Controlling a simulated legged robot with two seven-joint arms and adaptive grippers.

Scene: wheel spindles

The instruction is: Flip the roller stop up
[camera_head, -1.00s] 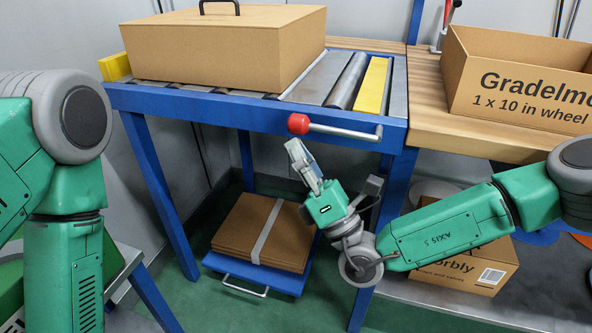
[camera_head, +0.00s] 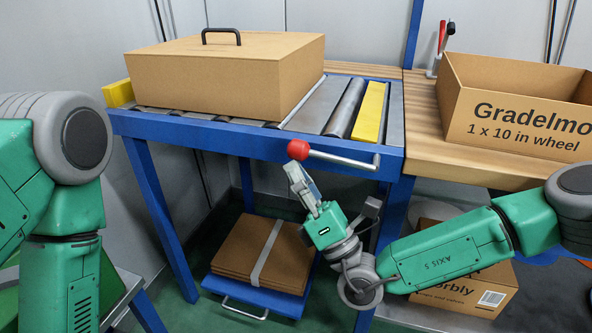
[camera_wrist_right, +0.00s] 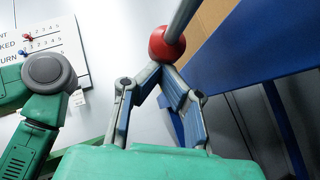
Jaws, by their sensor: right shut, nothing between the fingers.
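A yellow bar (camera_head: 370,112), which looks like the roller stop, lies about level across the right end of the roller conveyor (camera_head: 250,128). A grey lever (camera_head: 345,160) with a red ball knob (camera_head: 298,149) runs along the conveyor's blue front edge, knob at the left. The knob also shows in the right wrist view (camera_wrist_right: 167,45). My right gripper (camera_head: 291,166) is shut and empty, pointing up just below the knob. In the right wrist view its fingertips (camera_wrist_right: 160,66) meet right at the knob's underside; I cannot tell whether they touch it. My left gripper is out of view.
A closed cardboard box (camera_head: 225,75) with a black handle sits on the rollers. An open wheel box (camera_head: 520,120) stands on the wooden bench at right. Flat cardboard (camera_head: 240,255) lies on a blue cart below. A blue leg (camera_head: 390,215) stands behind my right arm.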

